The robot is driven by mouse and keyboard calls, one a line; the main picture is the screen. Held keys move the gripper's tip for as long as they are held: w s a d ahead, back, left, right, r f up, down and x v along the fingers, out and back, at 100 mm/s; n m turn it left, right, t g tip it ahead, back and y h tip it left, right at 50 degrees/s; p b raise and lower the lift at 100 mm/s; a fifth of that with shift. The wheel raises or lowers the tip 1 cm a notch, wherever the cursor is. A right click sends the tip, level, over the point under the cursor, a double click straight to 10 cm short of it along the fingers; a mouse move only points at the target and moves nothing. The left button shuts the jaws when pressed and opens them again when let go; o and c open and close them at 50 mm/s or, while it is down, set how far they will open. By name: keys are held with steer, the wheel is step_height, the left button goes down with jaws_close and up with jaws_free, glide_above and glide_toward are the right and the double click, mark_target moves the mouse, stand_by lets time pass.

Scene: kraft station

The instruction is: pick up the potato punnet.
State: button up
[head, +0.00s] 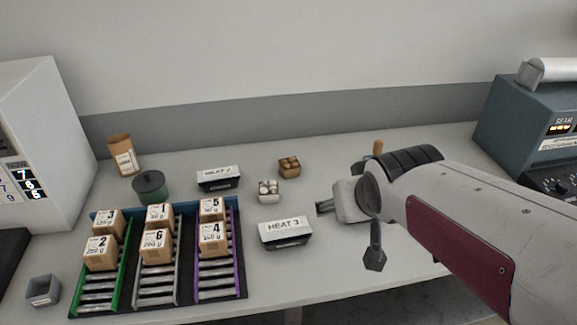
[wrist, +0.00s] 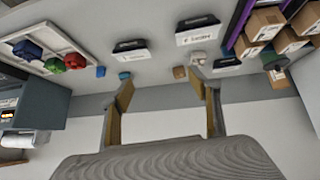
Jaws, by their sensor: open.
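The potato punnet (head: 289,168) is a small brown box with brown lumps in it, standing at the back middle of the table. It also shows in the wrist view (wrist: 179,72), small and between the finger lines, closer to the right finger. My gripper (wrist: 162,82) is open and empty, with two tan-padded fingers spread apart. In the head view my gripper (head: 378,149) is right of the punnet, apart from it, and mostly hidden by my arm.
A white punnet (head: 268,191) stands close in front of the potato punnet. Two black-and-white label holders, one at left (head: 219,178) and one in front (head: 286,233), stand nearby. Roller lanes with cartons (head: 157,250) fill the left. A teal machine (head: 528,125) is at right.

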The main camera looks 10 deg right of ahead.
steer(key=w+f+t, duration=0.1)
steer(key=w+f, duration=0.1)
steer(key=w, duration=0.7)
steer(key=n+t+y, duration=0.2)
steer(key=t+y, duration=0.1)
steer(key=t, duration=0.1)
glide_toward(290, 165)
steer(key=shift+d+r, duration=0.2)
steer(key=shift+r, duration=0.25)
steer(key=shift+w+a+f, duration=0.15)
steer(key=shift+w+f, duration=0.1)
steer(key=shift+f, duration=0.15)
steer(key=shift+w, duration=0.1)
steer(key=shift+x, duration=3.3)
steer(key=shift+a+f, duration=0.1)
